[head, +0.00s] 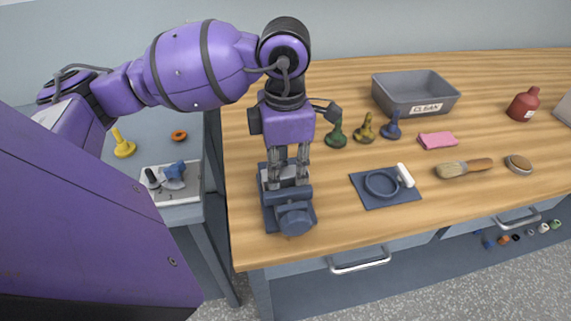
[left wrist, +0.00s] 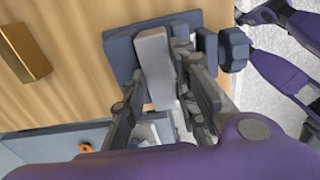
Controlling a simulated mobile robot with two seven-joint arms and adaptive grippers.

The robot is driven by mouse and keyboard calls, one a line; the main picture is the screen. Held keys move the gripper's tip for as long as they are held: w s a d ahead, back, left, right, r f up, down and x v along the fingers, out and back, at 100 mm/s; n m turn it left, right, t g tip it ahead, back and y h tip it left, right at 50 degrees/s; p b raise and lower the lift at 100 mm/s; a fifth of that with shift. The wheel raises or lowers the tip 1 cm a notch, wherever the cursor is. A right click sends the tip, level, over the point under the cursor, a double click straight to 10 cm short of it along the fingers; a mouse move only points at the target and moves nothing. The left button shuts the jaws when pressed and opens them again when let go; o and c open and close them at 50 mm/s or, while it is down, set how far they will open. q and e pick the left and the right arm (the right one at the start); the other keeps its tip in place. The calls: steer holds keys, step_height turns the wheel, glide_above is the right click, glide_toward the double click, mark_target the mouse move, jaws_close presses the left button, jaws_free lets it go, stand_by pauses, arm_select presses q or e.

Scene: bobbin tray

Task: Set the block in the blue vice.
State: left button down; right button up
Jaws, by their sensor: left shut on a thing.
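The blue vice (head: 297,218) stands near the front left corner of the wooden bench, its round knob facing the front edge. My left gripper (head: 289,180) points straight down over it, shut on a light grey block. In the left wrist view the block (left wrist: 153,62) lies between the two fingers, above or between parts of the vice (left wrist: 119,55); the knob (left wrist: 235,50) is to the right. The fingers partly hide the block, and I cannot tell whether it touches the vice floor.
A brass-coloured block (left wrist: 24,52) lies on the bench behind the vice. A blue pad with a ring (head: 381,184) lies to the right, with several small knobbed pieces (head: 364,128), a brush (head: 464,168) and a grey CLEAN bin (head: 414,92) beyond.

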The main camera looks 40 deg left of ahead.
arm_select(q)
steer(key=c, duration=1.3)
jaws_free()
steer(key=shift+c, duration=0.2)
step_height(320, 180, up, 12)
